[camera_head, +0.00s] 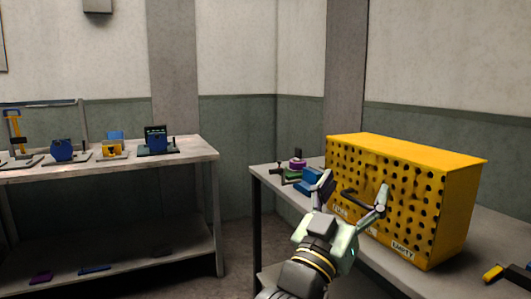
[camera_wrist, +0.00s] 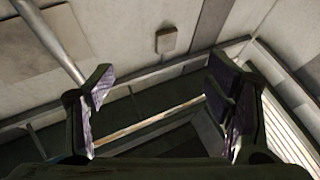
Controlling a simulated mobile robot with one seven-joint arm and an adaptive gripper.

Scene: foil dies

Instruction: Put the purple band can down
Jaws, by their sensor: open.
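My gripper (camera_head: 353,190) is open in front of the yellow box at the right bench, with its two fingers spread wide. The wrist view also shows the open gripper (camera_wrist: 162,95) with nothing between its fingers; walls and ceiling lie beyond. No can shows in its grip. A small round purple-topped thing (camera_head: 298,163) stands on the right bench, left of the yellow box and apart from my gripper. It is too small to tell whether it is the purple band can.
A yellow perforated box (camera_head: 405,200) with labels fills much of the right bench (camera_head: 400,266). Blue blocks (camera_head: 309,181) lie at its left. A left bench (camera_head: 195,157) holds several small devices, including a blue one (camera_head: 63,149). Floor shows between the benches.

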